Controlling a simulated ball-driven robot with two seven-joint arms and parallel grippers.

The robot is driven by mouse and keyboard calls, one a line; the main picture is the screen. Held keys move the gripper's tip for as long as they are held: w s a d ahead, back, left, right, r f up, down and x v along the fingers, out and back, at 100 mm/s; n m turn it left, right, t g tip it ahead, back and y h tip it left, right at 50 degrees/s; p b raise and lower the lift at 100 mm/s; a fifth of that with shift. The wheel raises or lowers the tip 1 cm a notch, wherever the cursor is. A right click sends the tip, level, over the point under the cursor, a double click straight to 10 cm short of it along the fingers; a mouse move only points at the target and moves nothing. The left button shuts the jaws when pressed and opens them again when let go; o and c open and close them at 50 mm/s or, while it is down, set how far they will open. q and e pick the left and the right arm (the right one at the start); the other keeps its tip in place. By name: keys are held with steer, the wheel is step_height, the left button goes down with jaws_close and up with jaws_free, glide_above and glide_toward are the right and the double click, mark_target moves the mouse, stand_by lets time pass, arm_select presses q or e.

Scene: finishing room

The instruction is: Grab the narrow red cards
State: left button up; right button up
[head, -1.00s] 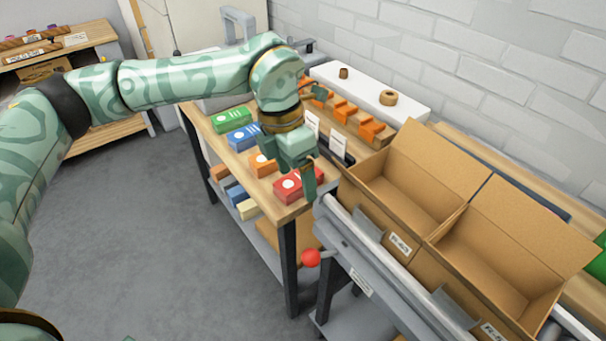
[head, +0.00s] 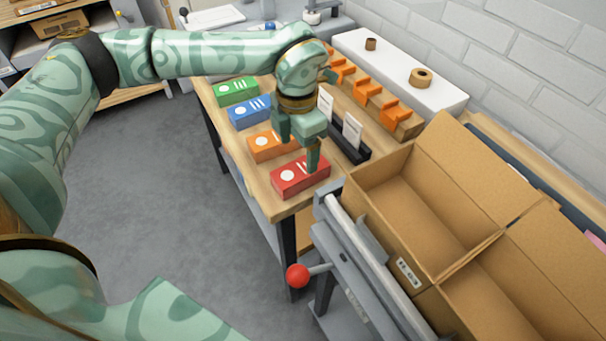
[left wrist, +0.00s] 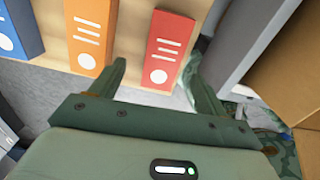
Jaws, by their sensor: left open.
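The narrow red cards show as a red pack (head: 290,182) with a white dot and white lines, lying at the near end of the wooden table. In the left wrist view the red pack (left wrist: 168,45) lies ahead of the fingertips, roughly between their lines. My left gripper (head: 299,147) is open and empty, just above the pack, with one finger covering part of its far side in the head view. Both fingers also show in the left wrist view (left wrist: 158,70). I cannot tell whether a finger touches the pack. My right gripper is out of view.
Orange (head: 262,148), blue (head: 243,114) and green (head: 237,91) packs lie in a row beyond the red one. Black holders with white cards (head: 352,132) stand right of them. Open cardboard boxes (head: 402,262) and a grey rail with a red knob (head: 298,276) stand near right.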

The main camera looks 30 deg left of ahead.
mark_target(301, 168)
arm_select(q)
steer(key=shift+f, duration=0.55)
steer(key=f, duration=0.1)
steer(key=f+b, duration=0.1)
steer(key=f, duration=0.1)
steer(key=f+b, duration=0.1)
steer(key=f, duration=0.1)
steer(key=shift+d, duration=0.25)
steer(key=shift+r, duration=0.15)
steer(key=shift+c, duration=1.2)
steer(key=c, duration=0.9)
